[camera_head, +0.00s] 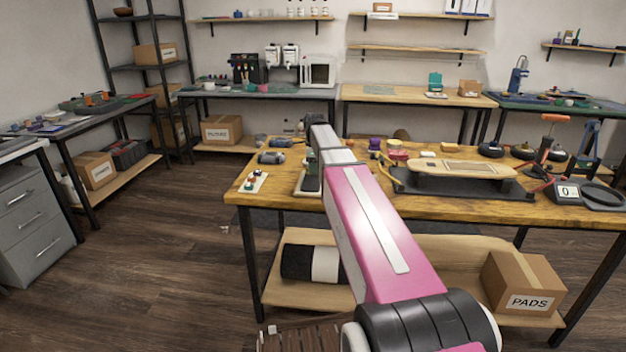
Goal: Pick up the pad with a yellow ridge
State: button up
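Several small pads and blocks lie on the wooden workbench (290,190), just right of my arm. Among them are a purple block (375,144), a pale pad with yellowish colour (394,143) and a red pad (398,155). They are too small here to tell which one has a yellow ridge. My pink and white arm reaches out over the bench from the lower right. Its far end is hidden behind its own links, so I cannot make out my gripper or its fingers. Part of the bench behind the arm is also hidden.
A skateboard deck (462,169) rests on a black stand right of the pads. A scale (568,192) and red-handled tool (545,145) stand at the bench's right. A small tray of coloured parts (253,182) lies left. A PADS box (525,285) sits on the lower shelf.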

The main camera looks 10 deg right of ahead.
grip_shut()
jog(key=shift+r, duration=0.45)
jog(key=r, duration=0.3)
jog(key=shift+s+a+r, duration=0.1)
jog(key=shift+a+r, duration=0.15)
jog(key=shift+r, duration=0.05)
jog(key=s+a+r, duration=0.5)
jog(key=a+r, duration=0.5)
jog(key=shift+r, duration=0.25)
jog(key=shift+s, duration=0.1)
